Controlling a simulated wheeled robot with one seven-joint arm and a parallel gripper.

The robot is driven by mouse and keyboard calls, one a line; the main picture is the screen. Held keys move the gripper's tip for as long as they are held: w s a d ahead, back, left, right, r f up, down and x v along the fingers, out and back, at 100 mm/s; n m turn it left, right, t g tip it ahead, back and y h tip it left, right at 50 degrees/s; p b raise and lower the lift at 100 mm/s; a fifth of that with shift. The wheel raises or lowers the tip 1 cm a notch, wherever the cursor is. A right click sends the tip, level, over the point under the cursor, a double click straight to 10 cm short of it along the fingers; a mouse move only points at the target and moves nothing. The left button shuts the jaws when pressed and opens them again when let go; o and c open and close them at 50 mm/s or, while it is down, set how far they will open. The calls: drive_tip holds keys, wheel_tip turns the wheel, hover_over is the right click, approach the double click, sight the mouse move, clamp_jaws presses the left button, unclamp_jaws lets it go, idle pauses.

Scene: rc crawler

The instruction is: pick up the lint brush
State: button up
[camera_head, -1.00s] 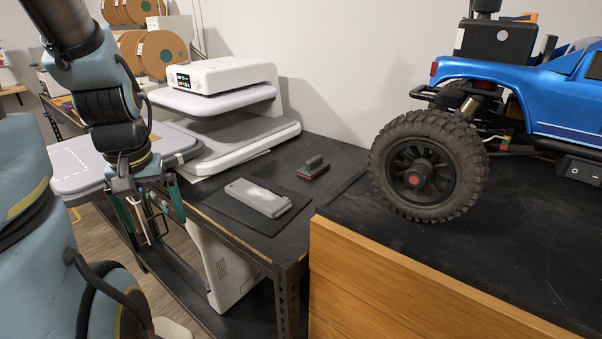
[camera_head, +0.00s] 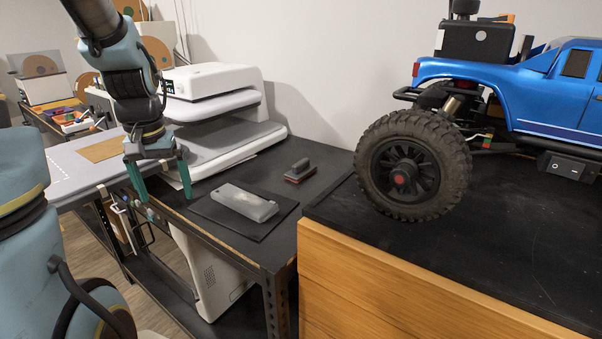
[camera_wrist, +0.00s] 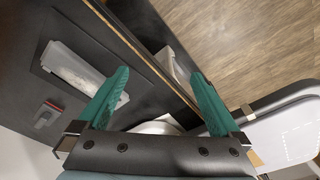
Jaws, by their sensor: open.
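The lint brush (camera_head: 299,171), a small dark block with a raised handle and a reddish base edge, lies on the black table near the wall in the head view. In the wrist view the lint brush (camera_wrist: 45,115) shows at the lower left, outside the fingers. My gripper (camera_head: 165,197) is open and empty, with green fingers pointing down, left of the brush near the table's front edge. In the wrist view my gripper (camera_wrist: 160,75) has its two fingers spread wide, over the table edge and floor.
A grey oblong block (camera_head: 245,202) lies on a black mat (camera_head: 262,228) between my gripper and the brush. A white press (camera_head: 210,80) stands behind. A wooden-sided bench (camera_head: 400,290) with a blue crawler (camera_head: 555,95) is at the right. Bare table surrounds the brush.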

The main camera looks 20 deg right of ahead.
drive_tip(key=w+d+m, duration=0.3)
drive_tip(key=w+d, duration=0.4)
drive_tip(key=d, duration=0.2)
drive_tip(key=m+g+b, duration=0.1)
drive_tip(key=m+b, duration=0.2)
drive_tip(key=m, duration=0.3)
approach(301, 161)
drive_tip(key=shift+d, duration=0.1)
wheel_tip(301, 161, down, 5)
drive_tip(key=shift+p, duration=0.45)
drive_tip(key=shift+f+p, duration=1.2)
drive_tip(key=shift+f, duration=1.45)
drive_tip(key=shift+c, duration=0.4)
drive_tip(key=c, duration=1.4)
